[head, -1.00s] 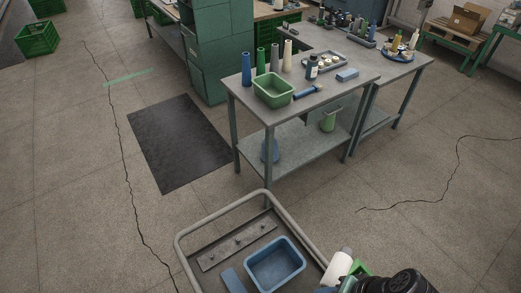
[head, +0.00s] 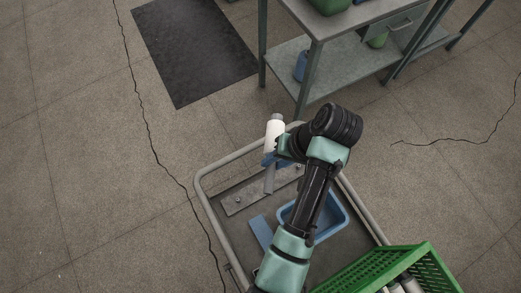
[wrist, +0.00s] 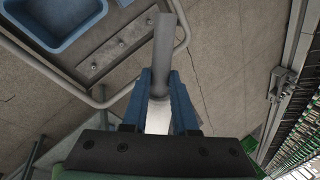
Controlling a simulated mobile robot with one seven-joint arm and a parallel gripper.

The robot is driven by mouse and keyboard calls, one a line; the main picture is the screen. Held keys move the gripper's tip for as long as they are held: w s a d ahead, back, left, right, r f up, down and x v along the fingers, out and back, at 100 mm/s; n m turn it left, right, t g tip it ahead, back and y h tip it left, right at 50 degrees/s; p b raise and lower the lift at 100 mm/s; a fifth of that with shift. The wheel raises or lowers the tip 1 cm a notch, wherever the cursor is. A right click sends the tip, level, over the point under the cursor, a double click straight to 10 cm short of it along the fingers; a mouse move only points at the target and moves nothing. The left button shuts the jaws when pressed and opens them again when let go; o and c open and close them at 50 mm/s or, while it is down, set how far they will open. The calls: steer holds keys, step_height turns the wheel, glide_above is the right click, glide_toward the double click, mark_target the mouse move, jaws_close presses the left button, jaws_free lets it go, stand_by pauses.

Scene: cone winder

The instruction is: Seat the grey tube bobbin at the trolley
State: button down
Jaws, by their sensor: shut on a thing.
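The grey tube bobbin, with a white wound body (head: 274,136) and bare grey tube at both ends, is held upright above the trolley (head: 204,180). My gripper (head: 271,158) is shut on it, its blue fingers around the lower part of the bobbin. In the wrist view my gripper (wrist: 160,82) grips it with the grey tube (wrist: 165,35) extending beyond the fingertips. A grey plate with pegs (head: 240,200) lies on the trolley. The tube's lower end overlaps the plate in the head view; I cannot tell the height between them. One peg may be hidden.
A blue bin (head: 340,222) and a flat blue block (head: 261,232) are on the trolley, which has a raised tubular rail. A green crate (head: 425,262) with bobbins is at lower right. A workbench (head: 340,75) stands behind. A dark mat (head: 190,50) lies on the floor.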

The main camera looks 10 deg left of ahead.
steer(key=w+a+f+m+t+y+b, duration=0.1)
steer(key=a+f+m+y+b, duration=0.15)
steer(key=f+m+b, duration=0.55)
steer(key=w+a+f+m+y+b, duration=0.15)
steer(key=f+m+y+b, duration=0.25)
steer(key=f+m+b, duration=0.4)
steer(key=d+f+m+t+y+b, duration=0.1)
steer(key=d+f+m+t+b, duration=0.3)
steer(key=m+t+b, duration=0.5)
steer(key=m+t, duration=0.2)
steer(key=shift+w+d+t+y+b, duration=0.3)
steer(key=shift+w+t+y+b, duration=0.05)
steer(key=shift+t+b, duration=0.05)
steer(key=shift+p, duration=0.75)
steer(key=shift+f+b, duration=1.6)
steer(key=shift+f, duration=1.1)
